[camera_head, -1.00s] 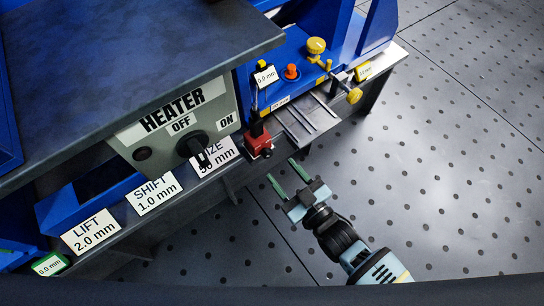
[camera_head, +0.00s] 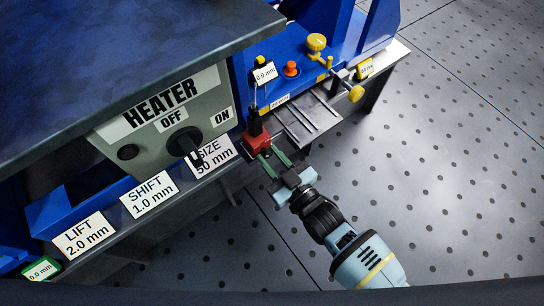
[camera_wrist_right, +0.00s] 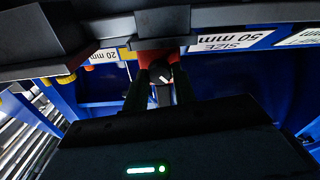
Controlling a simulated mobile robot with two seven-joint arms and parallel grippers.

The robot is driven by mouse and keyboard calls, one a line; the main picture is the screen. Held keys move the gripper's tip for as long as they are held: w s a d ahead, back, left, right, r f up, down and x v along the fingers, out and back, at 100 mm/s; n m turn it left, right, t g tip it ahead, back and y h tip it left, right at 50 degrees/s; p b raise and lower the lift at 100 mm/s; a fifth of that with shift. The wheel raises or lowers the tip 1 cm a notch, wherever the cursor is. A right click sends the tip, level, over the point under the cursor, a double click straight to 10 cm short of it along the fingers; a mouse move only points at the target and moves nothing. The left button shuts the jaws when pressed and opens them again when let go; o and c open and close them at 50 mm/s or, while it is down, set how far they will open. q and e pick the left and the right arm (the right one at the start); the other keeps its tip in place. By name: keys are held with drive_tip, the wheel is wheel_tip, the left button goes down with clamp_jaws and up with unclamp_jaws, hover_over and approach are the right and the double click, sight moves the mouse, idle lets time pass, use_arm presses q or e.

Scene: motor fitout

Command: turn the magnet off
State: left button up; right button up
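The magnet is a red block (camera_head: 256,141) at the front edge of the bench, with a black part and a thin rod rising from it. In the right wrist view its red body (camera_wrist_right: 158,54) is ahead, with a black round knob (camera_wrist_right: 160,74) bearing a white mark. My right gripper (camera_head: 268,155) reaches the front of the red block. In the right wrist view its fingers (camera_wrist_right: 161,88) stand on both sides of the knob and appear closed against it; the exact contact is dark. My left gripper is not in view.
The heater panel (camera_head: 215,101) with its black switch is left of the magnet, under a dark tabletop (camera_head: 130,50). Lift, shift and size labels (camera_head: 213,157) line the bench edge. Yellow knobs (camera_head: 316,42) and an orange button (camera_head: 291,68) are behind. The perforated floor (camera_head: 440,170) at right is clear.

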drive_tip(key=shift+c, duration=1.2)
